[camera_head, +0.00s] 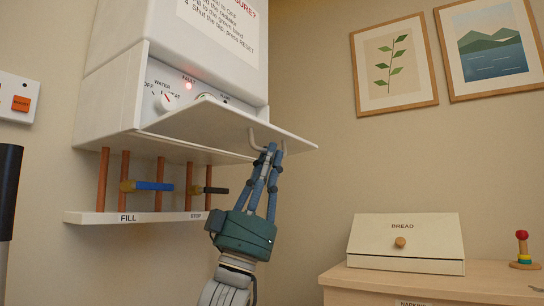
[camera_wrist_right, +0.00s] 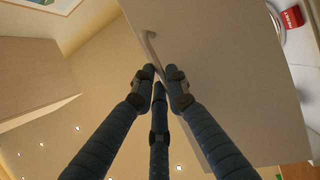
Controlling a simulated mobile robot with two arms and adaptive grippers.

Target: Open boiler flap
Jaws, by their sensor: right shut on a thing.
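The white boiler (camera_head: 108,85) hangs on the wall at upper left in the head view. Its flap (camera_head: 222,120) is down and sticks out toward the right, nearly level, baring a panel with a knob (camera_head: 163,102) and a lit red fault light (camera_head: 188,86). My right gripper (camera_head: 271,148) is below the flap's outer part, shut on its handle (camera_head: 254,140). In the right wrist view, the fingers (camera_wrist_right: 160,82) close around one end of the handle (camera_wrist_right: 150,47), with the flap (camera_wrist_right: 225,70) behind. My left gripper is not in view.
Copper pipes (camera_head: 104,178) run below the boiler, with a blue lever (camera_head: 154,186), a black lever (camera_head: 213,190) and a labelled white ledge (camera_head: 90,217). An orange wall switch (camera_head: 20,104) is at left. A bread box (camera_head: 402,251) stands on a wooden cabinet (camera_head: 430,282) at right.

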